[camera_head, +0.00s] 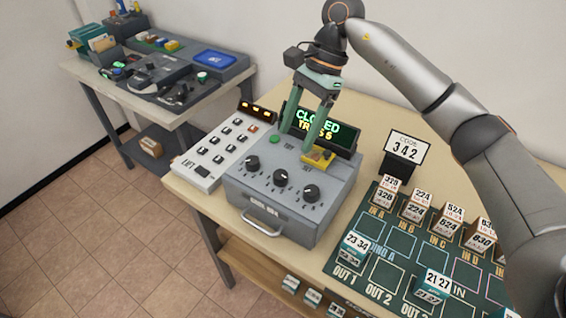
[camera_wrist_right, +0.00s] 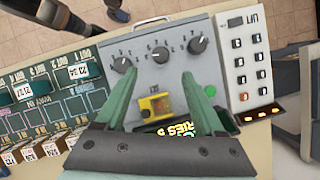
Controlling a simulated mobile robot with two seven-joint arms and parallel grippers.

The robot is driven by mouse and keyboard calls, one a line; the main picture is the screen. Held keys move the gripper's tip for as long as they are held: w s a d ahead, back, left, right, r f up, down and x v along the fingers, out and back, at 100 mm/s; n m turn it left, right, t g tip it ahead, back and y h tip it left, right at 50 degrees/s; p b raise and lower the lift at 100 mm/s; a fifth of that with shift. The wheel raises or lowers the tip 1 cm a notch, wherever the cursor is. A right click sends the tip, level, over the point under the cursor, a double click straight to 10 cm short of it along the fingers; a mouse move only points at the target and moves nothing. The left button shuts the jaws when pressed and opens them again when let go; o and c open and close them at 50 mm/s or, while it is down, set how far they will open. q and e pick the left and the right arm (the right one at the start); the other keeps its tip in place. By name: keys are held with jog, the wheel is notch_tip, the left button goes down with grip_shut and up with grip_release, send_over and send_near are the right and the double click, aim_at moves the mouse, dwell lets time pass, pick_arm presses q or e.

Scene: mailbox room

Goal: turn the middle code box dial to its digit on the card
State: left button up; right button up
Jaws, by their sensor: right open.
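The grey code box (camera_head: 285,208) stands on the wooden table with three black dials on its sloped top. The middle dial (camera_head: 281,177) sits between the left dial (camera_head: 252,162) and the right dial (camera_head: 311,193); its setting is too small to read. The card (camera_head: 403,148) reads CODE 342. The box display (camera_head: 335,132) reads CLOSED, TRIES 5. My right gripper (camera_head: 298,142) is open and empty above the back of the box, pointing down. In the right wrist view the middle dial (camera_wrist_right: 160,54) shows beyond and between the fingertips (camera_wrist_right: 160,74). My left gripper is out of view.
A yellow part (camera_head: 318,157) and a green button (camera_head: 274,139) are on the box top near the fingers. A white keypad panel (camera_head: 217,150) stands left of the box. A green mat (camera_head: 395,245) with several small numbered boxes lies at the right.

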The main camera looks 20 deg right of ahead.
aim_at(281, 174)
jog(key=p+x, duration=0.1)
jog(key=x, duration=0.8)
jog(key=shift+a+f, duration=0.15)
jog(key=shift+f, duration=0.15)
jog(key=shift+c, duration=0.2)
grip_shut()
